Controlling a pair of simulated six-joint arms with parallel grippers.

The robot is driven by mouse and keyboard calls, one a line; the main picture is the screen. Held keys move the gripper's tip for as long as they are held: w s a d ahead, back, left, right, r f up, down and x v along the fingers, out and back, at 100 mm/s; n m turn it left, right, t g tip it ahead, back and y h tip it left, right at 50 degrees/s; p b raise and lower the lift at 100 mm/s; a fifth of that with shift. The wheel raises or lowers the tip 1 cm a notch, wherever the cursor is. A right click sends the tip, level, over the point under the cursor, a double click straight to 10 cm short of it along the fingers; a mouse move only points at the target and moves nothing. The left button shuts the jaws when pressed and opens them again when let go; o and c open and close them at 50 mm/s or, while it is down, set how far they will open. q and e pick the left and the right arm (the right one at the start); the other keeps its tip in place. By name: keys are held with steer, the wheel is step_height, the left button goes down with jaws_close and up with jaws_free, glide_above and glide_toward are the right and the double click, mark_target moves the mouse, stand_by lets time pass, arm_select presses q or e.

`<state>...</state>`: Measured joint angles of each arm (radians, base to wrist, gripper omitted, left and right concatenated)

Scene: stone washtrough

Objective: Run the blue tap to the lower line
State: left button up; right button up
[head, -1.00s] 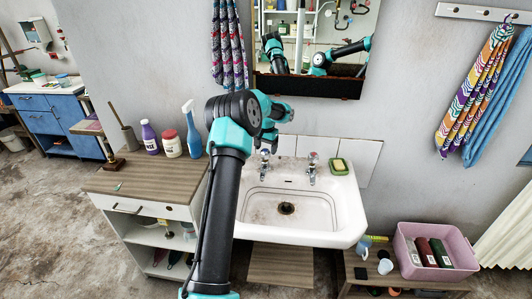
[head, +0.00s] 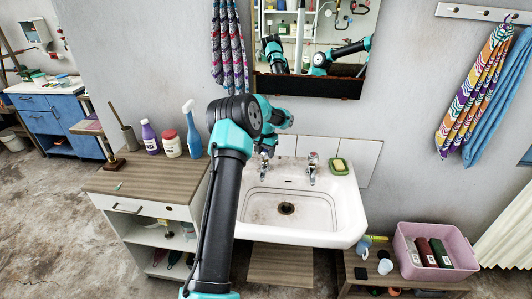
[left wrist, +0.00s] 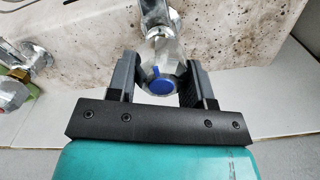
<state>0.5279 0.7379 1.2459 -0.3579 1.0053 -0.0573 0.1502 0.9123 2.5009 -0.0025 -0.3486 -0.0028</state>
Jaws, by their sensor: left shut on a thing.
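The blue tap (left wrist: 162,84) is a chrome knob with a blue cap, seen close in the left wrist view. My left gripper (left wrist: 162,66) has one finger on each side of this knob and is shut on it. In the head view the gripper (head: 267,150) is at the left tap (head: 264,171), partly hiding its top. The white washbasin (head: 345,208) is stained inside, with a dark drain (head: 287,208) in plain sight and no clear water. A short dark mark (head: 288,182) shows on its back wall. My right gripper is not directly in view.
The red tap (head: 312,165) stands to the right, with soap on a green dish (head: 339,167) beyond it. A cabinet (head: 135,184) with bottles stands left of the basin. A pink crate (head: 403,246) is at lower right. A mirror (head: 305,85) hangs above.

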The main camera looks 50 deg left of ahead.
arm_select(q)
steer(key=shift+c, duration=0.4)
steer(key=shift+n, duration=0.3)
steer(key=shift+s+a+n, duration=0.1)
steer(key=shift+a+n, duration=0.05)
steer(key=shift+n, duration=2.75)
steer(key=o, duration=0.9)
steer(key=shift+r, duration=0.15)
step_height(320, 180, up, 17)
steer(key=shift+r, duration=0.1)
